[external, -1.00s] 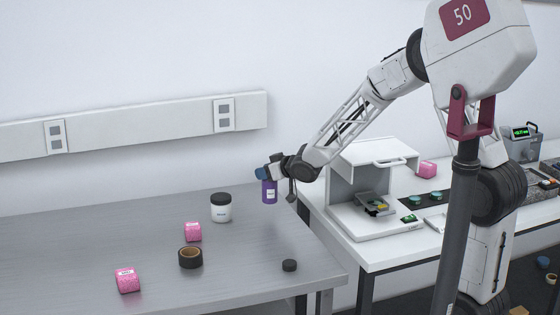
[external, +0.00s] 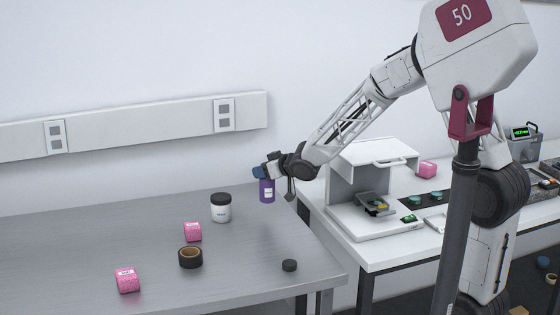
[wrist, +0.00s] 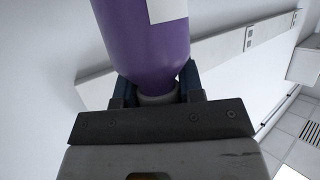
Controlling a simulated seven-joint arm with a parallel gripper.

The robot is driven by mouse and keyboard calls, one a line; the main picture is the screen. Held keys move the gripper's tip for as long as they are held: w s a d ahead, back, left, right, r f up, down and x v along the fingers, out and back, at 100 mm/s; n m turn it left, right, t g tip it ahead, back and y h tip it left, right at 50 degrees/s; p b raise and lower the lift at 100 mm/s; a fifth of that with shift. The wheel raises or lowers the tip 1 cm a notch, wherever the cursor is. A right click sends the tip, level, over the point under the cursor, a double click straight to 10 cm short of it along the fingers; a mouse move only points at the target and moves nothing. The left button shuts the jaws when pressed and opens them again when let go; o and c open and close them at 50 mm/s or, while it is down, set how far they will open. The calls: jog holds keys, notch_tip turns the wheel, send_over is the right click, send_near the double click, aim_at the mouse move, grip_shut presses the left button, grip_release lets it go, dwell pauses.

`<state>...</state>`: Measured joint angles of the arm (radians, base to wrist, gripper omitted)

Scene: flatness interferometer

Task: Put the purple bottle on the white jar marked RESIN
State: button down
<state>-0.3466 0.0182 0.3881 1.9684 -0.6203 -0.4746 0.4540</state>
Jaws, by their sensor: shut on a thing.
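The purple bottle (external: 267,191) with a white label is held in my gripper (external: 262,173), which is shut on its upper end. In the wrist view the purple bottle (wrist: 145,40) fills the upper middle, its pale neck between the two blue fingers of my gripper (wrist: 158,88). The bottle hangs roughly upright over the table. The white jar (external: 221,211) with a black lid stands upright on the table, to the left of the bottle and apart from it. Its label print is too small to read surely.
Two pink blocks (external: 193,232) (external: 128,281), a dark tape roll (external: 190,257) and a small black disc (external: 289,265) are on the metal table (external: 70,240). A white instrument (external: 375,180) stands on the bench at right. The table's left part is clear.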

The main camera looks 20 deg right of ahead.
jog(key=s+a+r+n+g+y, duration=0.1)
jog(key=s+a+r, duration=0.5)
jog(key=s, duration=0.3)
jog(key=shift+s+a+r+n, duration=0.25)
jog(key=shift+a+r+n, duration=0.15)
jog(key=shift+r, duration=0.2)
jog(key=shift+w, duration=0.1)
jog(key=w+a, duration=0.4)
jog(key=w, duration=0.3)
jog(key=w+a+f, duration=0.1)
jog(key=w+a, duration=0.3)
jog(key=w, duration=0.2)
jog(key=shift+w+f+y, duration=0.25)
jog(key=shift+w+y, duration=0.05)
jog(key=shift+w, duration=0.05)
jog(key=shift+d, duration=0.1)
jog(key=shift+f, duration=1.75)
jog(key=shift+f, duration=0.2)
jog(key=c, duration=0.7)
grip_release()
jog(key=shift+c, duration=0.2)
jog(key=shift+r, duration=0.15)
